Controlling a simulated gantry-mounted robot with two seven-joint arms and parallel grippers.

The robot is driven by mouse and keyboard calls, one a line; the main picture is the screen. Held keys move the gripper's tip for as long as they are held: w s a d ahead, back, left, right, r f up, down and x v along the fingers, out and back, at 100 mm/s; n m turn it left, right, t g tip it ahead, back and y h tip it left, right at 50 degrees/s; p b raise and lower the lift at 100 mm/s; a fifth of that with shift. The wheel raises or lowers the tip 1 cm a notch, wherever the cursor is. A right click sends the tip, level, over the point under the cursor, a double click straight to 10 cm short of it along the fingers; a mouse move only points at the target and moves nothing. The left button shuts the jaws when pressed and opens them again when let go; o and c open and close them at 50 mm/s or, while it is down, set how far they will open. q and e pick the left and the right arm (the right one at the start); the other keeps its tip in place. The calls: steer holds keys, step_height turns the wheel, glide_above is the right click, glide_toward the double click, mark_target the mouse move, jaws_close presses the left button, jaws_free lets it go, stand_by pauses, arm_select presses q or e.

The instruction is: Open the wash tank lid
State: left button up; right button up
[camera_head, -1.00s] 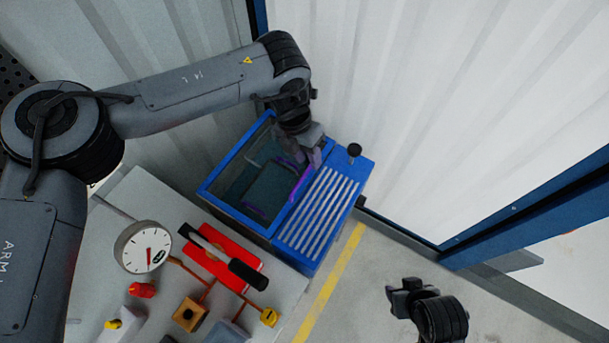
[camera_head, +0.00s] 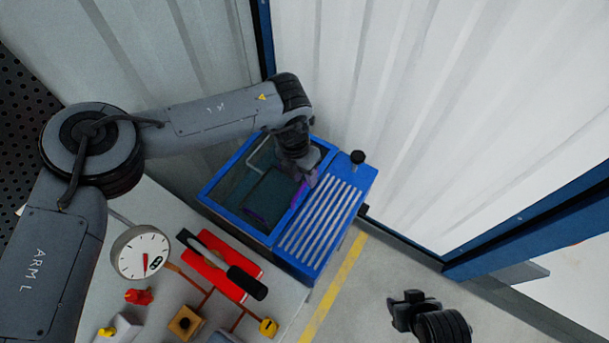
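The blue wash tank (camera_head: 318,268) stands at the back of the table, with a slatted panel on its right part. Its left part has a blue-framed, see-through dark lid area (camera_head: 232,187); I cannot tell for sure whether the lid is fully down. A dark basket-like thing with purple edges (camera_head: 255,215) shows inside. My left gripper (camera_head: 307,180) points down at the right edge of the lid area, beside the slatted panel. Its fingers are too small and dark to tell open from shut. My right gripper (camera_head: 396,300) hangs over the floor at lower right, away from the tank.
A round gauge (camera_head: 140,252), a red tray (camera_head: 215,272) with a black-handled tool (camera_head: 246,282), and small red, yellow and wooden parts crowd the table in front. A black knob (camera_head: 357,157) stands on the tank's back right. White corrugated walls close in behind.

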arm_select(q)
steer(key=shift+d+f, duration=0.1)
steer(key=shift+f, duration=0.25)
jaws_close()
